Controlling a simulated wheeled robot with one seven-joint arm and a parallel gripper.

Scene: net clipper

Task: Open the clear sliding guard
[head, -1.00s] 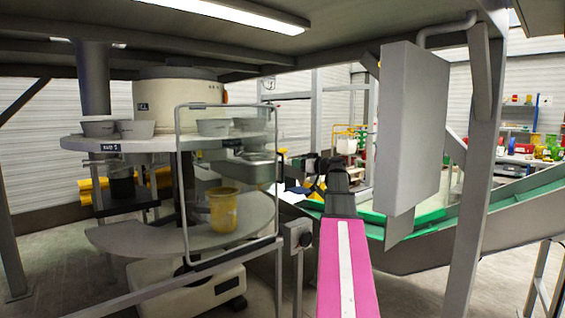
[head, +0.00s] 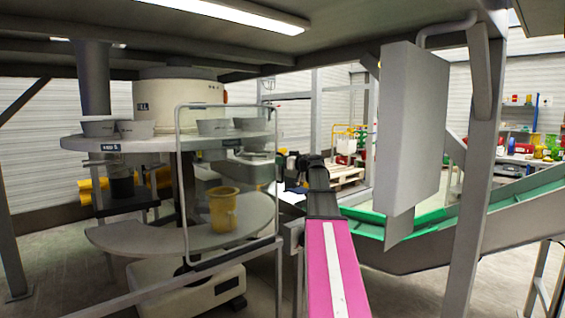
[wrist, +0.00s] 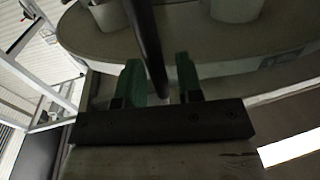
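The clear guard (head: 181,190) is a see-through panel in a thin pale frame, upright in front of the round machine at left in the head view. My gripper (head: 285,164) is beside the guard's right frame edge in the head view. In the wrist view, my gripper (wrist: 158,80) shows two green fingers spread apart. A dark upright bar (wrist: 145,40) passes between them, with a visible gap at the right finger. It looks like the guard's edge or handle, but I cannot tell which. The fingers do not look clamped on it.
Behind the guard is a round table (head: 110,142) with several grey bowls, and a lower shelf (head: 150,238) with a yellow bucket (head: 223,210). A grey box (head: 412,130) hangs at right of my arm. A green-lined conveyor (head: 505,200) runs at the right.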

